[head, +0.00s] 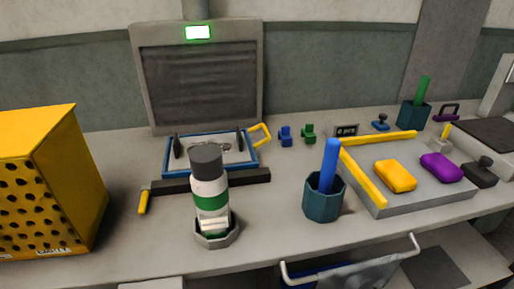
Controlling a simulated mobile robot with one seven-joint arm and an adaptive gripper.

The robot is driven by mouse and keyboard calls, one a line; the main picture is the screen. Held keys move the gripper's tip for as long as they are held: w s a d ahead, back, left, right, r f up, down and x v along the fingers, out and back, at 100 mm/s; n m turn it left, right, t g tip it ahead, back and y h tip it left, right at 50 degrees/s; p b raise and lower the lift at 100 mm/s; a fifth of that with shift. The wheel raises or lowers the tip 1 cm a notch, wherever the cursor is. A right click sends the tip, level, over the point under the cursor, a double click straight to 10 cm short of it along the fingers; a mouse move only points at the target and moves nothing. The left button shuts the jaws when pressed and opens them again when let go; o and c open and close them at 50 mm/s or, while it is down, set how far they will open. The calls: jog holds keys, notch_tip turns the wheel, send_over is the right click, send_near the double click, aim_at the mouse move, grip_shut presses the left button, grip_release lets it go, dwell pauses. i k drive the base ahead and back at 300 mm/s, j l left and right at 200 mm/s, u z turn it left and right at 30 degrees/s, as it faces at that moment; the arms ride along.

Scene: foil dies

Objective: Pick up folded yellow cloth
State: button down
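A plump yellow pad with rounded edges (395,176), which looks like the folded yellow cloth, lies flat on a grey board (428,200) at the right of the counter. A similar purple pad (441,167) lies to its right, with a small gap between them. Yellow bars (362,178) run along the left and back edges of the board. The yellow pad's top and front are unobstructed. My gripper is not in view.
A dark teal cup (323,202) with a blue stick stands left of the board. A white-and-green bottle (209,195) stands in a grey holder. A black stamp-like object (480,173) sits right of the purple pad. A yellow perforated box (45,185) fills the left. A rail (350,268) juts out in front.

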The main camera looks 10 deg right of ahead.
aim_at(396, 178)
jog(key=k+l+u, duration=0.1)
jog(key=l, duration=0.3)
jog(key=k+l+u, duration=0.1)
jog(key=l, duration=0.35)
jog(key=k+l, duration=0.2)
jog(key=l, duration=0.2)
jog(key=k+l+u, duration=0.15)
jog(key=l, duration=0.25)
jog(key=l+u, duration=0.2)
jog(key=l, duration=0.6)
jog(key=i, duration=0.65)
